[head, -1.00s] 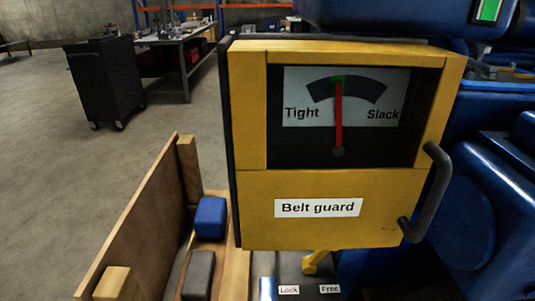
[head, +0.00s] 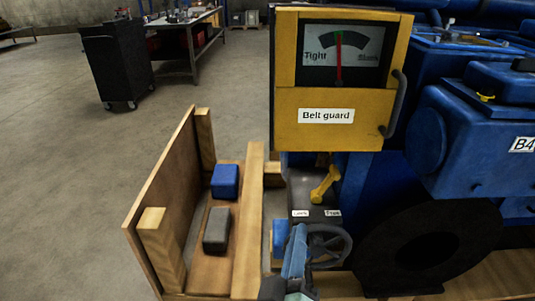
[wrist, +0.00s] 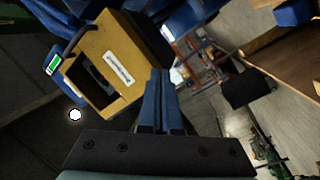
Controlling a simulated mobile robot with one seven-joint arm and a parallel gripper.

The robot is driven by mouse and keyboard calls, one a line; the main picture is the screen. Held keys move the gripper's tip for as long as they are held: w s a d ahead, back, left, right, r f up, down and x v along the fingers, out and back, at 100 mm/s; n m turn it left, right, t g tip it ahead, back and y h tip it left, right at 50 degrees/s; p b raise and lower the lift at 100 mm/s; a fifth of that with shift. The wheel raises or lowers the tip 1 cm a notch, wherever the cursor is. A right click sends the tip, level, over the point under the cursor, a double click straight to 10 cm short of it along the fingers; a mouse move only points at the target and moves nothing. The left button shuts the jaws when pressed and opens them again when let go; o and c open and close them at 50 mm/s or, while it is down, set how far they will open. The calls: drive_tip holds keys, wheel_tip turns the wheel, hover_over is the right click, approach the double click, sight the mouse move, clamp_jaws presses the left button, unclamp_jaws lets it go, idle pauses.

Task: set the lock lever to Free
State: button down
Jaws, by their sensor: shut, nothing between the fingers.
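The lock lever is a short yellow lever (head: 325,184) in the head view, below the belt guard. It slants between lower left and upper right. A "Lock" label (head: 300,213) sits in front of it on the left, and a "Free" label (head: 333,213) on the right. I cannot tell which label the lever is set to. My gripper (head: 296,252) is at the bottom centre, nearer than the lever and apart from it. Its blue fingers (wrist: 161,100) are together and empty in the wrist view, where I cannot make out the lever.
The yellow belt guard (head: 326,117) hangs above the lever, with a dark handle on its right; its needle points nearly straight up. A dark handwheel (head: 328,243) is right of my gripper. A wooden tray (head: 254,225) holding blue and grey blocks stands left. Blue engine parts (head: 480,125) fill the right.

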drive_tip(key=s+a+r+m+t+y+p, duration=0.1)
drive_tip(key=r+p, duration=0.4)
drive_tip(key=r, duration=1.3)
drive_tip(key=s+a+r+m+t+y+p, duration=0.1)
drive_tip(key=s+r+t+p, duration=0.4)
drive_tip(key=r, duration=1.4)
drive_tip(key=s+a+r+m+t+y+p, duration=0.2)
drive_tip(key=s+a+r+m+t+p, duration=0.1)
drive_tip(key=r, duration=1.5)
drive_tip(key=shift+s+r+m+p, duration=0.25)
drive_tip(key=shift+m+p, duration=0.45)
drive_tip(key=shift+p, duration=0.25)
